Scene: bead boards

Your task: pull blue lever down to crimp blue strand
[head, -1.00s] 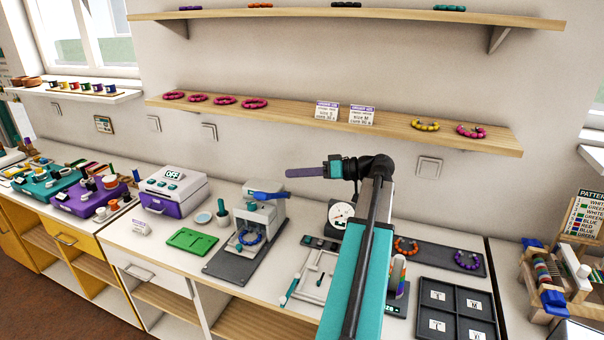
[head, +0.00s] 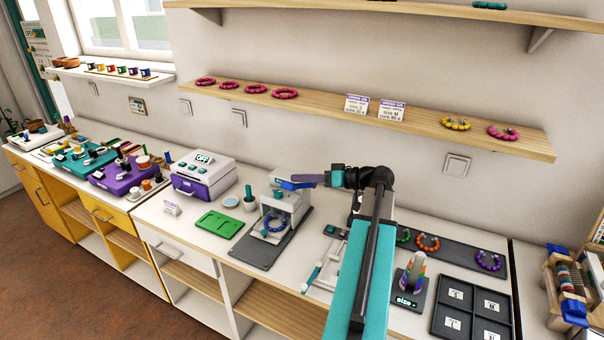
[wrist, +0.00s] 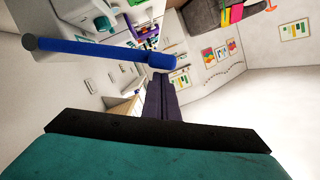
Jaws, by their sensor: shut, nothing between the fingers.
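A green tray (head: 220,224) and a purple-and-white box (head: 203,177) stand left of the press. A bead-size gauge (head: 409,285) and a dark compartment tray (head: 470,308) are to the right. A wooden shelf (head: 400,118) runs above my arm.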

